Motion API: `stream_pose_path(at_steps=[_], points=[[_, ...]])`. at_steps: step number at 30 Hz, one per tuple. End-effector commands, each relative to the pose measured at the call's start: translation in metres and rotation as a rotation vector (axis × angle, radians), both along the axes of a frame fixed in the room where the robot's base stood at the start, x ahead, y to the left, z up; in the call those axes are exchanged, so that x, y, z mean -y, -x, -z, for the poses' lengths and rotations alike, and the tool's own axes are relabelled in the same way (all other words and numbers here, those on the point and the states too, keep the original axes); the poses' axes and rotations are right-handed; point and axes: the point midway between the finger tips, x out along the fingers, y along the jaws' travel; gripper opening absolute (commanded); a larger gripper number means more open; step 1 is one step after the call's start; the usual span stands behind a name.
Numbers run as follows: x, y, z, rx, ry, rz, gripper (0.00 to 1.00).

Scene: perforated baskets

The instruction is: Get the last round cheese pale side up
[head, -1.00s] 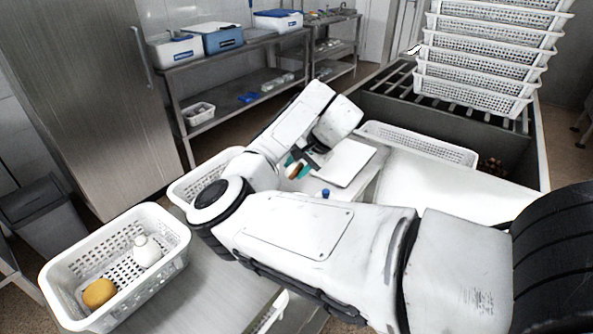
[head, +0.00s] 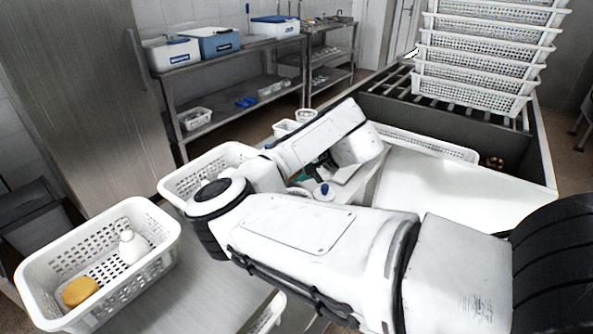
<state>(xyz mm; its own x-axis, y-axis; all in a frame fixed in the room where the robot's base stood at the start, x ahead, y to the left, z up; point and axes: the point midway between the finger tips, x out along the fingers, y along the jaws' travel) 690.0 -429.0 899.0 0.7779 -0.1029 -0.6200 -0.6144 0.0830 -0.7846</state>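A round yellow-orange piece (head: 80,291), which looks like a cheese, lies in the near left white basket (head: 150,281). From here I cannot tell which of its sides is the pale one. A white bottle-like item (head: 132,249) stands beside it. My arm reaches over the middle of the worktop, and its last links cover my gripper. Whether the gripper holds anything is hidden. No other round cheese shows clearly. A small teal patch (head: 302,177) and part of a white board show beside and below my arm.
Another white perforated basket (head: 180,184) stands behind the left one. A small blue-capped item (head: 324,189) is close to my arm. A stack of white baskets (head: 478,70) stands at the back right. The pale surface (head: 450,195) to the right is clear.

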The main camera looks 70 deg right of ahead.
Motion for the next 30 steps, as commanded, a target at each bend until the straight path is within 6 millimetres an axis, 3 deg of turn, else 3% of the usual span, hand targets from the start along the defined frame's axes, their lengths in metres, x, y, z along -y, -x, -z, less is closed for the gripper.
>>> stream_pose_path(at_steps=[15, 16, 25, 30], points=[[-0.0001, 0.0, 0.0071, -0.003, 0.0, -0.001, 0.01], [0.0, -0.0001, 0.007, -0.002, 0.001, -0.001, 0.38], [-0.0002, 0.0005, 0.0075, -0.004, -0.001, 0.001, 0.67], [-0.0005, 0.0018, 0.0093, -0.007, -0.005, 0.002, 0.67]])
